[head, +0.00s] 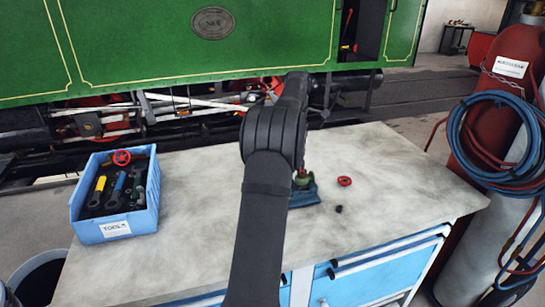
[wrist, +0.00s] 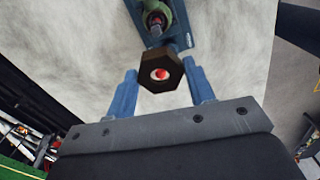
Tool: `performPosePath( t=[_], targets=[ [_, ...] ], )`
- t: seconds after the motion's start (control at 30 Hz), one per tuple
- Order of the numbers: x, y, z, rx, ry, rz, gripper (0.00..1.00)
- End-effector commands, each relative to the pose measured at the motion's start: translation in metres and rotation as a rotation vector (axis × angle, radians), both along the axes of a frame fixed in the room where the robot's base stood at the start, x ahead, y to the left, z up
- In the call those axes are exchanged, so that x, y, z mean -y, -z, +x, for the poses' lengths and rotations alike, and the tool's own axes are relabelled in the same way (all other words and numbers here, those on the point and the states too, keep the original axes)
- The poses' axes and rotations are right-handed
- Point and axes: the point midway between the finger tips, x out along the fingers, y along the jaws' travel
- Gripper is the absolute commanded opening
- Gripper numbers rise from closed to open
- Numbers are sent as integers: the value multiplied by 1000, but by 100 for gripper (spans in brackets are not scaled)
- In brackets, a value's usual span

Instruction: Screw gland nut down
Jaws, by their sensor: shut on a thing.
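A dark brown hexagonal nut, which I take to be the gland nut (wrist: 172,82), sits between the two blue fingers of my gripper (wrist: 160,72) in the wrist view. The gripper is shut on it. A red spot shows in the nut's round hole. Beyond the nut is a green valve body (wrist: 179,17) on a blue holder (wrist: 203,28). I cannot tell whether the nut touches the valve's threads. In the head view, the valve (head: 301,182) and blue holder (head: 308,195) show partly behind my arm, which hides my gripper and the nut.
A red handwheel (head: 345,181) and a small black piece (head: 338,209) lie right of the holder on the grey bench (head: 400,175). A blue bin (head: 125,222) of tools stands at the left. Gas cylinders with hoses (head: 485,130) stand beyond the right end.

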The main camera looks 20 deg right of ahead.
Motion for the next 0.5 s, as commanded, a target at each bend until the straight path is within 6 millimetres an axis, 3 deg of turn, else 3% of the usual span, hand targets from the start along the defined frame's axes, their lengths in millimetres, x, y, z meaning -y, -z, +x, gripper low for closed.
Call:
performPosePath(
  t=[0.1, 0.2, 0.5],
  targets=[
    [19, -9, -4, 2, -74, -1, 27],
    [26, -12, -6, 0, -111, 0, 27],
    [29, -4, -7, 0, -129, 0, 27]
  ],
)
